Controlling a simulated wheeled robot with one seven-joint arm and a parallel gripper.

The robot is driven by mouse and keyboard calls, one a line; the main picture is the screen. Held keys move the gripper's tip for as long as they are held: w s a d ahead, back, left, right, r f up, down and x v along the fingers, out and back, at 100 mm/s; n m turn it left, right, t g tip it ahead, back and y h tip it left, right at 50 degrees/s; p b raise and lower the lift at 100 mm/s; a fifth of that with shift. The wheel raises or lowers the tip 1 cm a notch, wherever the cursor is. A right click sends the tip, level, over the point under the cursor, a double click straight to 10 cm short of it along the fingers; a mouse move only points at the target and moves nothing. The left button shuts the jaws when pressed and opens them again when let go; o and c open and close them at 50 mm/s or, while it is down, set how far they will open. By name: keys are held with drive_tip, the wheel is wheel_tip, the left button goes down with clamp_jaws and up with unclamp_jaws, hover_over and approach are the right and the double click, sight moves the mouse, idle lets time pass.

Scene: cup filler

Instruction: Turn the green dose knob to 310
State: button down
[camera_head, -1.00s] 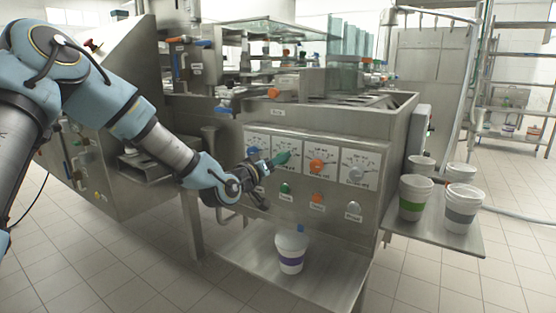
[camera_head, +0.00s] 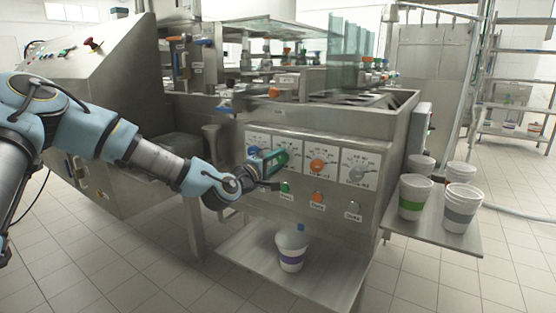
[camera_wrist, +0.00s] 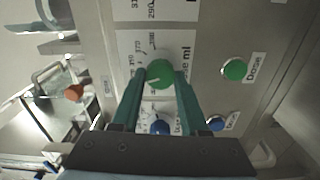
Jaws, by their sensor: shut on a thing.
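The green dose knob (camera_wrist: 159,73) sits on a white printed dial plate (camera_wrist: 130,45) on the steel front panel. My gripper (camera_wrist: 162,78) is shut on it, one teal finger on each side. A pale pointer line shows on the knob, towards the left in the wrist view; the scale figures are too small and partly covered to read surely. In the head view my gripper (camera_head: 278,160) is at the second dial from the left, and its fingers largely hide the knob.
Right of it are an orange knob (camera_head: 317,165) and a grey knob (camera_head: 356,174); a blue knob (camera_wrist: 160,127) is beside my fingers. A green dose button (camera_wrist: 235,69) is below the dial. A cup (camera_head: 291,250) stands on the lower shelf; several cups stand on the right shelf.

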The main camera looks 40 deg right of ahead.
drive_tip(key=n, duration=0.4)
drive_tip(key=shift+f+n, duration=0.1)
drive_tip(key=shift+n, duration=0.3)
idle(0.4)
drive_tip(key=shift+c, duration=2.1)
unclamp_jaws()
drive_tip(key=v, duration=1)
drive_tip(key=shift+a, duration=0.4)
